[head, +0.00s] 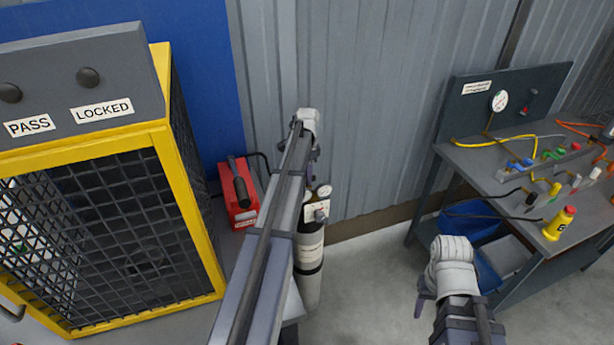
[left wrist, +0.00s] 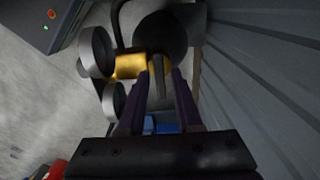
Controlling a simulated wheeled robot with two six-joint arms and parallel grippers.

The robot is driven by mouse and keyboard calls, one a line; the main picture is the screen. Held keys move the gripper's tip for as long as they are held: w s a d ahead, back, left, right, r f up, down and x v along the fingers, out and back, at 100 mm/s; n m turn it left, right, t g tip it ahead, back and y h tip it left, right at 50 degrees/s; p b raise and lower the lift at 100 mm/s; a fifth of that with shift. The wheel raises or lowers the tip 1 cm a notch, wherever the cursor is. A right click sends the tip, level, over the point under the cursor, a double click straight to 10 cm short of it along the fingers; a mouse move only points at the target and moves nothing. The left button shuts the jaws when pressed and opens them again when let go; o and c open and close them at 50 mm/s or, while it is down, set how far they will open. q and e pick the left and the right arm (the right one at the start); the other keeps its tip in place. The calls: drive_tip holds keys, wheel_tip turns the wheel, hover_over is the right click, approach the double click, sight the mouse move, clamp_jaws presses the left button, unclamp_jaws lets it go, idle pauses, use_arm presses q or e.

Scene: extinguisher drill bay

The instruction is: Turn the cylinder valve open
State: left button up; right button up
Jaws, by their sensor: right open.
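The grey cylinder (head: 309,262) stands upright near the wall in the head view, with a gauge (head: 324,191) at its top. My left arm covers part of it. The brass valve body (left wrist: 129,66) and two round gauges (left wrist: 97,51) show in the left wrist view. My left gripper (left wrist: 163,78) is at the valve, its purple fingers apart with a narrow grey piece between their tips. Whether they touch it is unclear. In the head view the left gripper (head: 313,155) is mostly hidden above the gauge. My right gripper (head: 422,300) is open, away from the cylinder.
A yellow-framed mesh cage (head: 190,215) marked LOCKED stands at left. A red box (head: 240,200) is between it and the cylinder. A workbench (head: 500,165) with fittings and a blue bin (head: 470,222) stands at right. The floor between is clear.

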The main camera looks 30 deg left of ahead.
use_arm(q)
clamp_jaws()
drive_tip(key=shift+n, duration=0.3)
drive_tip(key=n, duration=1.3)
drive_tip(key=shift+n, duration=2.4)
